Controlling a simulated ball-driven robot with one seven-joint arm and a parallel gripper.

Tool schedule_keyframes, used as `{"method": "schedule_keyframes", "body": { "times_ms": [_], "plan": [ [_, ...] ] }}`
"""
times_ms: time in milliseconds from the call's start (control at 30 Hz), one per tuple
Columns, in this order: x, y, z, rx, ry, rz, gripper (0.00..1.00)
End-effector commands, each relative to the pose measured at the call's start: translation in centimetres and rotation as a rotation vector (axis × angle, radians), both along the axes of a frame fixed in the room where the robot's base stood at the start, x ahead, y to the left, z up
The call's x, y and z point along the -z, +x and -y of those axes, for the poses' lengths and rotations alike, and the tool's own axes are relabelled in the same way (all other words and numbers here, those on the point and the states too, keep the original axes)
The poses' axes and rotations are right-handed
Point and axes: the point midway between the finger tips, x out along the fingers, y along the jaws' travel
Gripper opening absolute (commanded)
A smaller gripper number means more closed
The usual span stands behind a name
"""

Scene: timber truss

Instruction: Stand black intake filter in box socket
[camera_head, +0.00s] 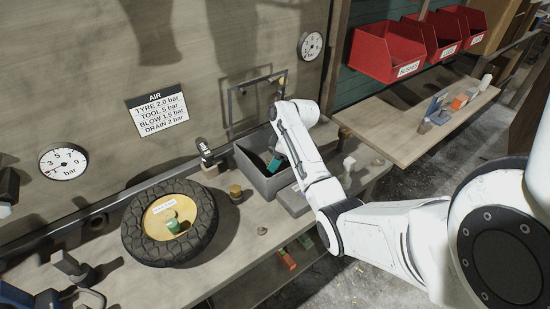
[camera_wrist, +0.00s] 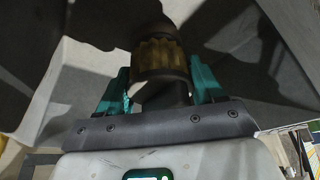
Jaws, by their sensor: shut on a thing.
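In the wrist view my gripper (camera_wrist: 165,90), with teal fingers, is shut on the black intake filter (camera_wrist: 149,12), a dark cylinder with a ribbed brass-coloured band between the fingers. The grey open box (camera_head: 268,186) stands on the bench near the wall. In the head view my gripper (camera_head: 275,163) is down at the box opening, and my wrist hides the box's right part. Dark shapes lie inside the box, but the socket and the filter's lower end cannot be made out.
A tyre on a yellow wheel (camera_head: 136,236) lies left of the box, with a green-topped piece (camera_head: 173,226) on it. A small brass-coloured piece (camera_head: 235,192) stands between them. A metal frame (camera_head: 231,108) rises behind the box. Red bins (camera_head: 386,52) hang at upper right.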

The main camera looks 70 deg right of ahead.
Motion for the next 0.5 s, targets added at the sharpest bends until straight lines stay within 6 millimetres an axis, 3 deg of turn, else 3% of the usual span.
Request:
{"method": "schedule_keyframes", "body": {
  "times_ms": [67,100,400,500],
  "plan": [
    [0.31,0.01,0.0,0.0,0.0,0.0,0.12],
    [0.24,0.02,0.01,0.0,-0.001,0.0,0.69],
    [0.21,0.0,0.01,0.0,0.0,0.0,0.97],
    [0.21,0.0,0.01,0.0,0.0,0.0,0.97]
  ]
}}
